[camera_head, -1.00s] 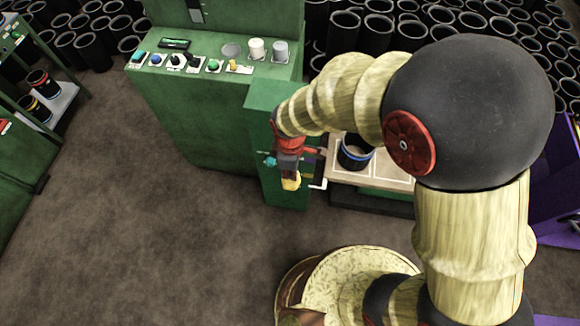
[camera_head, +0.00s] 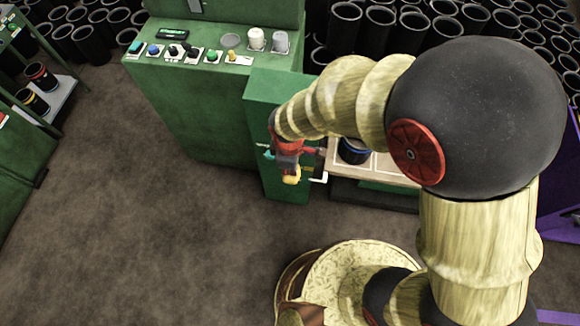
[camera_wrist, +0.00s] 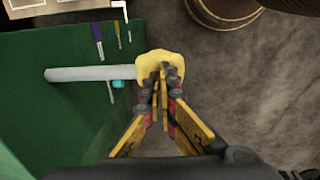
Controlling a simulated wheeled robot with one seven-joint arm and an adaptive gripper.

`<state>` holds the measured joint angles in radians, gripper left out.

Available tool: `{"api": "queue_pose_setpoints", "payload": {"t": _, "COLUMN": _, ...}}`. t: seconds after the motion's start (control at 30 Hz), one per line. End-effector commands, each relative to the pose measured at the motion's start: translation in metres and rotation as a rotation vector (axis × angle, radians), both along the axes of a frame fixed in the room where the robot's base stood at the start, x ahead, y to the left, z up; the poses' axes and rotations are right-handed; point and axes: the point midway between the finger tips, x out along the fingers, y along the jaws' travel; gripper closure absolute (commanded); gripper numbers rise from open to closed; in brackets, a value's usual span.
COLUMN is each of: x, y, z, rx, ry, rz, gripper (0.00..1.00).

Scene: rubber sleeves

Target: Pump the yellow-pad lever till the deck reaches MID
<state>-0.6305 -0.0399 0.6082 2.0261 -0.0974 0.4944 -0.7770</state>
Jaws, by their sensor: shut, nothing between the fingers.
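My gripper (camera_wrist: 161,80) is shut and empty, with its fingertips against the yellow pad (camera_wrist: 158,64) in the wrist view. The pad sits on the end of a pale grey lever bar (camera_wrist: 95,73) reaching out beside the green housing. In the head view the yellow pad (camera_head: 291,176) shows just below my gripper (camera_head: 289,168), in front of the green pedestal (camera_head: 270,95). The pale deck (camera_head: 395,174) is to the right of the pedestal and carries a black sleeve (camera_head: 353,151). My arm hides part of the deck, and no MID label is readable.
A green control cabinet (camera_head: 200,110) with buttons and knobs stands behind. A white crank-like handle (camera_head: 319,179) lies close right of the pad. Small purple (camera_wrist: 97,36) and yellow (camera_wrist: 117,36) marks show on the housing. Open brown floor (camera_head: 150,240) lies to the left.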

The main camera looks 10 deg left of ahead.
Motion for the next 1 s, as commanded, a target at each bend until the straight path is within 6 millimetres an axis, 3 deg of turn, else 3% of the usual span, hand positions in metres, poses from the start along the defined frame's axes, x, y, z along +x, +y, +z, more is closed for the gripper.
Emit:
{"api": "queue_pose_setpoints", "payload": {"t": 0.43, "x": -0.004, "y": 0.001, "z": -0.037, "rx": -0.012, "ry": -0.164, "rz": 0.007, "gripper": 1.00}}
{"api": "queue_pose_setpoints", "payload": {"t": 1.0, "x": 0.003, "y": -0.001, "z": -0.087, "rx": -0.013, "ry": -0.155, "rz": 0.000, "gripper": 1.00}}
